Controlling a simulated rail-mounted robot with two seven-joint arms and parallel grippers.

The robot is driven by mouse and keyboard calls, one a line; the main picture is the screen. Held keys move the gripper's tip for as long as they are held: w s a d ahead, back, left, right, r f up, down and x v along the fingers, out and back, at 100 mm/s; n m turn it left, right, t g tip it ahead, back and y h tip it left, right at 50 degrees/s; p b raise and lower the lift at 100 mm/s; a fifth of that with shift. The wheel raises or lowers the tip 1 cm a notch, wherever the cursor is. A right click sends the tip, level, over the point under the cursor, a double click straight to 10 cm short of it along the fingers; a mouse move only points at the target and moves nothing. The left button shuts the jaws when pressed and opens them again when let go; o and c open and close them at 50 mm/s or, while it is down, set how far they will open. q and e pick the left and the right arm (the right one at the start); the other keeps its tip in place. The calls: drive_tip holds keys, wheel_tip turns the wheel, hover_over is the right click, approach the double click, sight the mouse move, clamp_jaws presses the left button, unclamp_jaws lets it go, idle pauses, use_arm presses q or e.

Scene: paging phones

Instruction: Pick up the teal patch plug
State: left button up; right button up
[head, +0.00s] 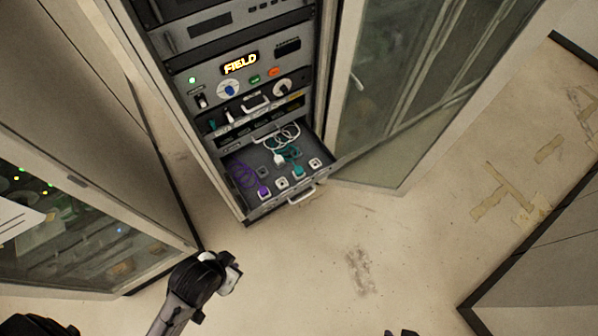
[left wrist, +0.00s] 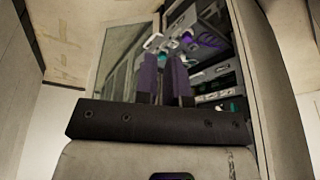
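The teal patch plug (head: 298,171) sits in the open drawer (head: 250,216), toward its front right, with a teal cord behind it. A white plug (head: 279,159) is to its left and farther back, with a looped white cord. A purple plug (head: 263,191) with a coiled purple cord is at the front left. My left gripper (head: 232,275) is in front of and below the drawer, apart from it. In the left wrist view its two fingers (left wrist: 162,78) stand slightly apart with nothing visible between them. Only dark tips of my right gripper (head: 400,333) show at the bottom edge.
The rack (head: 182,60) has a lit FIELD display (head: 240,64), knobs and handles above the drawer. A glass door (head: 385,150) stands at the right of the drawer. A glass-fronted cabinet (head: 75,235) stands at left. The floor in front is clear.

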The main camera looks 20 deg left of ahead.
use_arm(q)
drive_tip(key=o, duration=0.8)
drive_tip(key=shift+c, duration=0.2)
drive_tip(key=o, duration=0.3)
drive_tip(key=shift+a, duration=0.1)
